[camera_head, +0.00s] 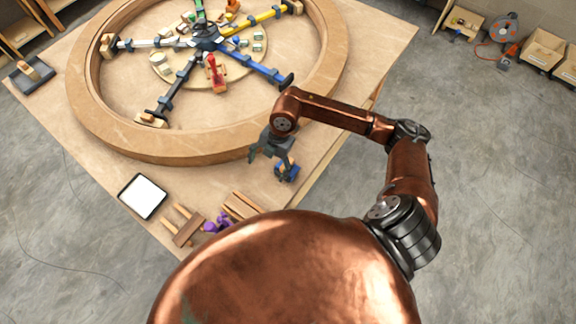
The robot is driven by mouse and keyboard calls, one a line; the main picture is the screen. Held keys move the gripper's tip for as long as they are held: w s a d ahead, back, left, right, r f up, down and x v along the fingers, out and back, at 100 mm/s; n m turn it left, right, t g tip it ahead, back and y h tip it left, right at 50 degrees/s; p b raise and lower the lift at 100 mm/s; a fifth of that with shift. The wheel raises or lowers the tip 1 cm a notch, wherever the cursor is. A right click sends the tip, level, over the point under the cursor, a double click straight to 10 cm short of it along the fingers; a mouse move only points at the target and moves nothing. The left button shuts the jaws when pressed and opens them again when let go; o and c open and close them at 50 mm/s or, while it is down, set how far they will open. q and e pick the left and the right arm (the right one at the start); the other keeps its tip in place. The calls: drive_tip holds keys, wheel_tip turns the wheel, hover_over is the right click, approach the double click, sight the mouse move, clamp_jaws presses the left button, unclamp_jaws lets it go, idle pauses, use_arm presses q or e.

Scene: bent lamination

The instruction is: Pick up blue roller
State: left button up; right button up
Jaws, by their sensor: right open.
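A small blue object that looks like the blue roller (291,174) sits on the tan board, just in front of the ring's near edge. My right gripper (268,159) reaches in over it from the right, pointing down. Its dark fingers are spread apart. One finger overlaps the blue roller in the picture and partly hides it; I cannot tell whether they touch. My left gripper is not in view.
A large wooden ring (190,146) with coloured spoke clamps fills the tan board (375,42). A white-screened tablet (142,196), wooden blocks (186,226) and a purple tool (217,222) lie near the front. Crates (543,50) stand at the far right.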

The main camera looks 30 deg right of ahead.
drive_tip(key=d+h, duration=0.1)
drive_tip(key=d, duration=0.1)
drive_tip(key=d+m+h, duration=0.1)
drive_tip(key=d, duration=0.2)
drive_tip(key=w+d+h, duration=0.1)
drive_tip(key=d, duration=0.2)
drive_tip(key=shift+w+f, duration=0.1)
drive_tip(key=shift+f, duration=0.1)
drive_tip(key=shift+d+f+m, duration=0.1)
drive_tip(key=shift+f+m, duration=0.2)
drive_tip(key=shift+f, duration=0.6)
drive_tip(key=f, duration=0.5)
drive_tip(key=shift+d+f+p, duration=0.35)
drive_tip(key=shift+d, duration=0.05)
drive_tip(key=c, duration=1.3)
drive_tip(key=shift+c, duration=0.4)
drive_tip(key=shift+r, duration=0.15)
